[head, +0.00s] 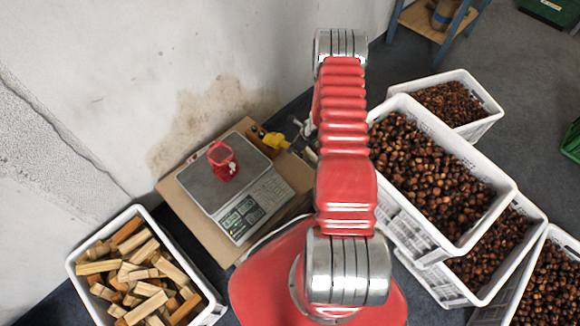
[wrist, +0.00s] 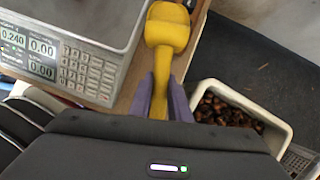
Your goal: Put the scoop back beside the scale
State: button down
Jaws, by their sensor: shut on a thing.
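The yellow scoop (head: 275,140) is at the back right of the scale (head: 264,195), over the cardboard surface (head: 294,171). In the wrist view the scoop's head (wrist: 167,27) lies just right of the scale's pan (wrist: 100,18), and its handle points down toward me. My gripper (wrist: 160,98) is shut on the handle, a purple-grey finger on each side. In the head view my arm partly covers the gripper. I cannot tell whether the scoop touches the surface. A red mesh bag (head: 223,163) sits on the scale; the scale's display shows 0.240 and zeros.
White crates of chestnuts (head: 435,175) stand stacked at right, close to my arm. A crate of wood blocks (head: 140,272) is at lower left. A stained wall (head: 130,80) is behind the scale. Dark floor (wrist: 250,65) lies right of the surface's edge.

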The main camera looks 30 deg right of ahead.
jog(key=s+d+f+m+h, duration=0.1)
jog(key=s+f, duration=0.3)
jog(key=s, duration=0.4)
jog(key=shift+d+m, duration=0.35)
jog(key=shift+m, duration=0.45)
jog(key=shift+f, duration=2.95)
jog(key=shift+f, duration=2.1)
jog(key=c, duration=1.7)
grip_release()
jog(key=shift+o, duration=0.2)
